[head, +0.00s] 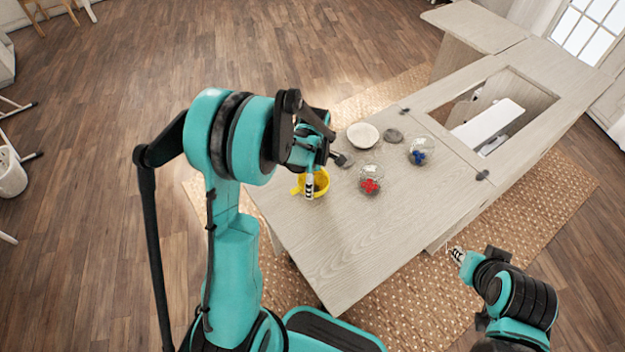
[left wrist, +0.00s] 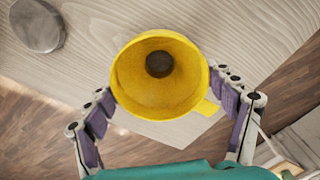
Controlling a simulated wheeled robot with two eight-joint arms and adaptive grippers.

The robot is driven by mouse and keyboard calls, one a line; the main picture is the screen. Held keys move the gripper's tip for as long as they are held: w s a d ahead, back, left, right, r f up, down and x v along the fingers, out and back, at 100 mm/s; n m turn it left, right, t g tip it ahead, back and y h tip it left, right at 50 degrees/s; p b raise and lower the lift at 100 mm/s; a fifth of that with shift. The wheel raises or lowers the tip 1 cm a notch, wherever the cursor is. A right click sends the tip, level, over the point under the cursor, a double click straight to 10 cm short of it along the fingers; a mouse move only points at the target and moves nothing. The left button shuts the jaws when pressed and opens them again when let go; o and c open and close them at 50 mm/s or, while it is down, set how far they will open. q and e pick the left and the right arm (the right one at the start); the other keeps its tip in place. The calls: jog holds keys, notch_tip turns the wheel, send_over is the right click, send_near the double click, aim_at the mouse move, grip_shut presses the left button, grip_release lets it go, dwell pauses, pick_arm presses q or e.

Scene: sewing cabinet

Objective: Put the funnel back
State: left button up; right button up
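The yellow funnel (head: 321,182) is near the left end of the wooden cabinet top, partly hidden by my left gripper (head: 314,176). In the left wrist view the funnel (left wrist: 140,88) shows its open mouth, with a dark hole inside and a small tab at its right. The fingers of my left gripper (left wrist: 163,92) meet its rim on both sides, so it looks shut on the funnel. Whether the funnel touches the top is unclear. My right gripper (head: 457,255) is off the cabinet's front edge, empty; its opening is too small to judge.
A glass jar with red pieces (head: 370,181), another with blue pieces (head: 418,153), a white bowl (head: 362,135) and a grey disc (head: 393,135) stand on the cabinet top (head: 355,245). A recessed opening (head: 490,115) lies farther right. The front of the top is clear.

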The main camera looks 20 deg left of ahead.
pick_arm(q)
jog(key=shift+o, duration=1.2)
jog(key=shift+r, duration=0.1)
jog(key=shift+r+p, duration=0.3)
notch_tip(320, 180, up, 11)
jog(key=p, duration=0.4)
jog(key=s+d+r+m+t, duration=0.3)
jog(key=s+r+m, duration=0.2)
jog(key=m, duration=0.5)
jog(key=s+d+r+m+t, duration=0.3)
jog(key=s+r+m+t, duration=0.1)
jog(key=s+m, duration=0.6)
jog(key=shift+d+r+m, duration=0.4)
jog(key=shift+r+m, duration=0.1)
jog(key=shift+r, duration=0.1)
